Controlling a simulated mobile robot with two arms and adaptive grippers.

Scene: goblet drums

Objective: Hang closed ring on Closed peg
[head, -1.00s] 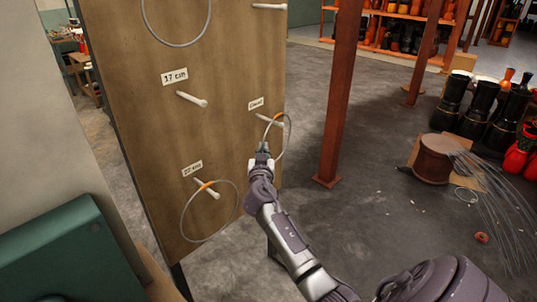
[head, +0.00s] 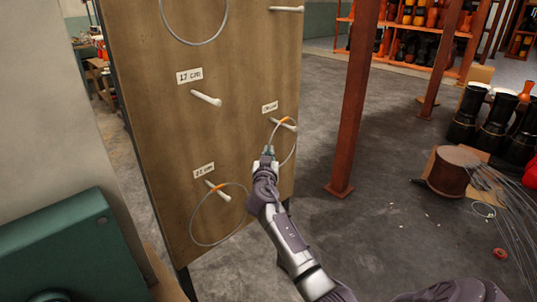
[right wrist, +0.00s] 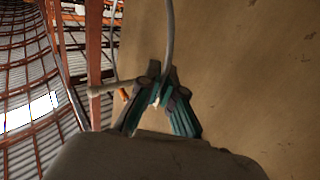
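The closed ring (head: 296,146) is a thin grey hoop with an orange band at its top. It is at the Closed peg (head: 289,126), a pale rod at the board's right edge below a small label. The band is at the peg in the head view; I cannot tell whether the ring rests on it. My right gripper (head: 268,152) is shut on the ring's left side. In the right wrist view, the teal fingers (right wrist: 157,95) pinch the grey wire (right wrist: 168,42), with the peg (right wrist: 105,90) to their left. My left gripper is not in view.
The wooden board (head: 160,135) carries other pegs, including a 17 cm peg (head: 206,98) and a lower peg (head: 218,191) with another ring (head: 192,222). A red post (head: 352,110) stands to the right. A green case (head: 70,255) is at the lower left.

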